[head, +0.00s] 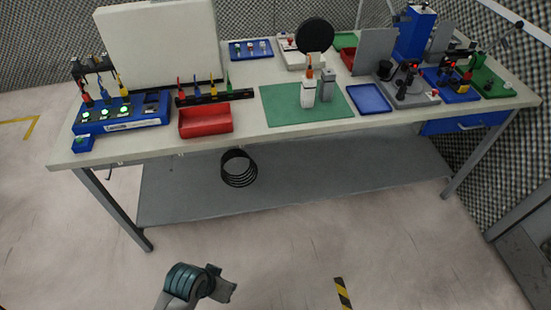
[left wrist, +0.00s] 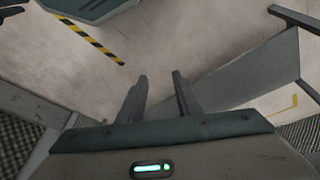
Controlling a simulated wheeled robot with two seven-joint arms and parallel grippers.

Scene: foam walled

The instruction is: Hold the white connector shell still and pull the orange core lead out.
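The white connector shell (head: 308,95) stands upright on the green mat (head: 284,117) on the workbench. The orange core lead (head: 310,70) sticks up from its top. A grey block (head: 327,84) stands close on its right. My left arm shows at the bottom of the head view, well in front of and below the bench; its fingers are not clear there. In the left wrist view my left gripper (left wrist: 160,82) has its two fingers apart with nothing between them, over bare floor.
A red tray (head: 206,122) and a row of coloured tools lie left of the mat; a blue tray (head: 369,99) lies right. A blue station with green lights (head: 122,115) stands at the left end. A lower shelf (head: 300,185) spans beneath.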

